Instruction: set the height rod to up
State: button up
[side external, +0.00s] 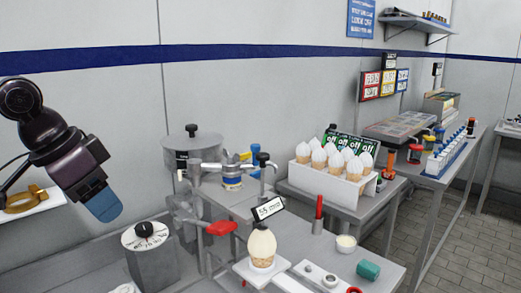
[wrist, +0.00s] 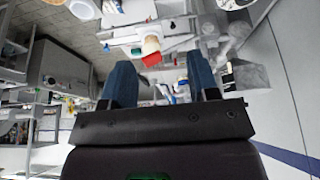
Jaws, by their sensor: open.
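My gripper (side external: 104,204) hangs at the left in the side external view, with blue fingers pointing down and right. In the wrist view my gripper (wrist: 159,62) has its two blue fingers apart, with nothing held between them. It is well left of the bench apparatus and apart from it. The apparatus has a slim upright rod with a black knob (side external: 263,158) and a blue knob (side external: 255,147) beside it. A red lever handle (side external: 221,228) sits lower on the apparatus. I cannot tell for certain which part is the height rod, or its setting.
A round grey vessel (side external: 194,143) stands behind the apparatus. A cone with a pale top (side external: 262,246) stands in front, beside a small label sign (side external: 268,208). A white rack of cones (side external: 330,181) is farther right.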

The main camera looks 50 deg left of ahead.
jog(key=w+r+m+g+h, duration=0.15)
jog(key=w+r, duration=0.25)
jog(key=w, duration=0.6)
jog(key=w+r+m, duration=0.2)
jog(key=w+r, duration=0.3)
jog(key=w, duration=0.6)
jog(key=m+h, duration=0.2)
jog(key=m, duration=0.4)
send_near(262, 154)
jog(key=x, duration=0.8)
jog(key=shift+w+f, duration=0.15)
jog(key=shift+f, duration=0.15)
